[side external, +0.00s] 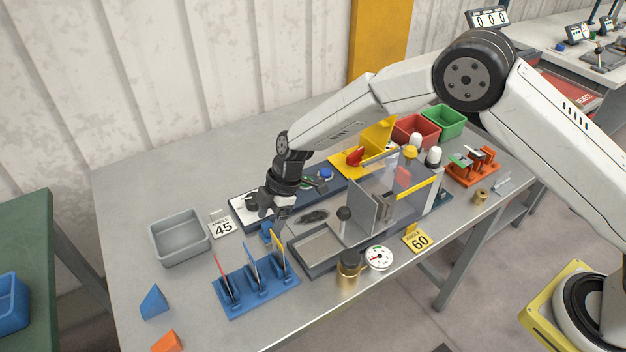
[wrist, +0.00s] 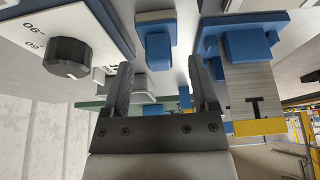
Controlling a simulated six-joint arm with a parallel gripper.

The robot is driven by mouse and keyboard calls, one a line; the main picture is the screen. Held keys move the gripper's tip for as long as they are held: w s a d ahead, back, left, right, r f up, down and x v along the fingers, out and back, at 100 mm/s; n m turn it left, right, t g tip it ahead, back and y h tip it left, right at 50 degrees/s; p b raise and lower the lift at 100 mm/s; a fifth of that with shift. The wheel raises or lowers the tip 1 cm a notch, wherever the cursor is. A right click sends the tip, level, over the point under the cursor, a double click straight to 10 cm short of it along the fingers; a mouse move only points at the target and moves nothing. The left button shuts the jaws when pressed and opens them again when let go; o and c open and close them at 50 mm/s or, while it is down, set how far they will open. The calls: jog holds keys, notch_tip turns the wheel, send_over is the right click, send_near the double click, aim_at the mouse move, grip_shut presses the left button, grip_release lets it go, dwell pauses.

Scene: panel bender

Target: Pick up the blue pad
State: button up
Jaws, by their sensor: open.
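A small blue block (side external: 267,231), which I take for the blue pad, is on the grey table between the dial panel and the blue rack. In the wrist view a blue block (wrist: 158,45) on a pale base shows beyond the fingertips, roughly in line with the gap between them. My gripper (side external: 281,213) is just above and to the right of the block in the side view. The wrist view shows the two dark fingers of my gripper (wrist: 160,65) apart, with nothing held between them. Whether a finger touches the block cannot be told.
A blue rack (side external: 262,293) with upright thin panels stands close in front. The white dial panel (wrist: 35,30) with a black knob is close on the other side. A metal bender bed (side external: 320,247) lies to the right. A grey bin (side external: 180,252) stands left.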

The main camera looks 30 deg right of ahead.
jog(key=shift+x, duration=0.95)
grip_shut()
